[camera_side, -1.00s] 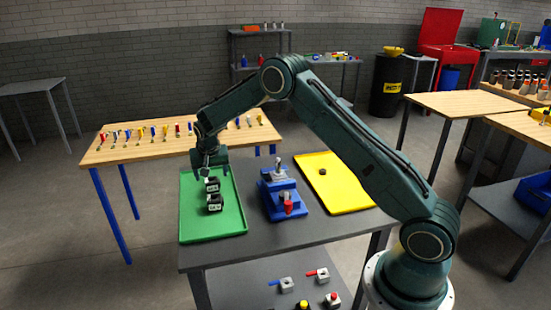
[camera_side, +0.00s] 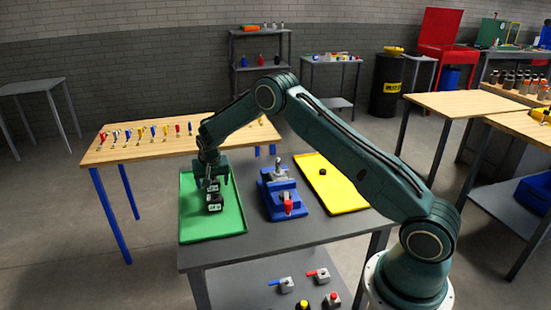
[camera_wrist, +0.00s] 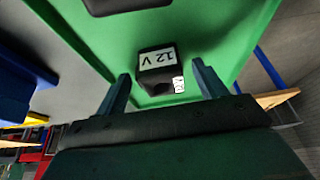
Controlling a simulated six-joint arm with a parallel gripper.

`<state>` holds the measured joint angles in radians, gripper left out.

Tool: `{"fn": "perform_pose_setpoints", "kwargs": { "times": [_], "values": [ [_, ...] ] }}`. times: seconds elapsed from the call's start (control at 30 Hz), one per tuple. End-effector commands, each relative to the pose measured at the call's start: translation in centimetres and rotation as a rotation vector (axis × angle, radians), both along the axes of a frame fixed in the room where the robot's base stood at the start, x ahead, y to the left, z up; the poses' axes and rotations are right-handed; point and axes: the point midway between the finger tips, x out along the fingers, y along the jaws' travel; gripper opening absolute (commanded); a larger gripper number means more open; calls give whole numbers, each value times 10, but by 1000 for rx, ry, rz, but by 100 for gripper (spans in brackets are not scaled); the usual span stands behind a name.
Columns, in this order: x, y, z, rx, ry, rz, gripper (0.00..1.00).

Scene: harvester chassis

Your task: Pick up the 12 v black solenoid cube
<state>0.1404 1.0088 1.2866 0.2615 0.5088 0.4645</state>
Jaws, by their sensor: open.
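A black cube (camera_wrist: 154,71) with a white "12 V" label shows in the wrist view, on the green tray (camera_wrist: 225,50). My gripper (camera_wrist: 162,88) is open, with one finger on each side of this cube and gaps to both fingers. A second dark block (camera_wrist: 110,4) is cut off at the top of the wrist view, its label hidden. In the side view two black cubes with white labels stand on the green tray (camera_side: 215,233); the nearer one (camera_side: 214,205) shows clearly. My gripper (camera_side: 212,184) is at the farther one and partly hides it.
A blue fixture (camera_side: 283,195) with a red part stands right of the green tray. A yellow tray (camera_side: 335,190) with a small black piece lies farther right. A wooden table (camera_side: 150,152) with several small coloured items stands behind. The near part of the green tray is clear.

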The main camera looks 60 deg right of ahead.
Motion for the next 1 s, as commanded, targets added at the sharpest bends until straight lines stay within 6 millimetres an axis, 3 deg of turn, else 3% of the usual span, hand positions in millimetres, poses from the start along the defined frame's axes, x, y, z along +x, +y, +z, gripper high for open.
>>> {"fn": "perform_pose_setpoints", "kwargs": {
  "times": [0.17, 0.4, 0.47, 0.77, 1.0],
  "values": [
    [0, 0, 0, 0, 0, 0, 71],
    [0, 0, 0, 0, 0, 0, 26],
    [0, 0, 1, 0, -1, -1, 18],
    [0, 0, 2, 0, -2, -1, 18],
    [1, 0, 18, -1, -4, 0, 18]
  ]
}}
